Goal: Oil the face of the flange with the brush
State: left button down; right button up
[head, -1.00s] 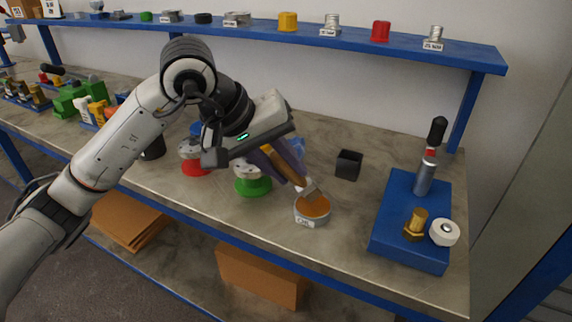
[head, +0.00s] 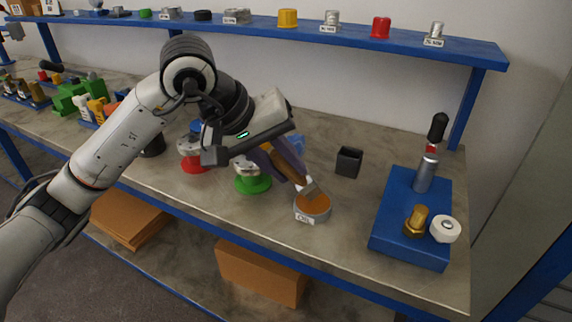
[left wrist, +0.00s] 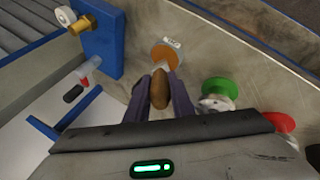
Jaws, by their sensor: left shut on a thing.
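My left gripper (head: 280,163) is shut on the brush (head: 292,168), which has a brown wooden handle and a pale metal band. The brush tilts down to the right, with its lower end at the round oil tin (head: 313,208) of amber oil, labelled "OIL". In the left wrist view the brush handle (left wrist: 160,90) sits between the fingers and points at the oil tin (left wrist: 165,55). Whether the bristles touch the oil is hidden.
A black open box (head: 348,162) stands right of the brush. A blue shelf (head: 270,25) runs along the back.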

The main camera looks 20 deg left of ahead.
pick_arm(q)
jog(key=shift+s+f+b, duration=0.1)
jog(key=shift+f+b, duration=0.4)
jog(key=shift+b, duration=0.05)
dwell(1.6)
jog(key=shift+r+p, duration=2.3)
jog(key=shift+r, duration=1.35)
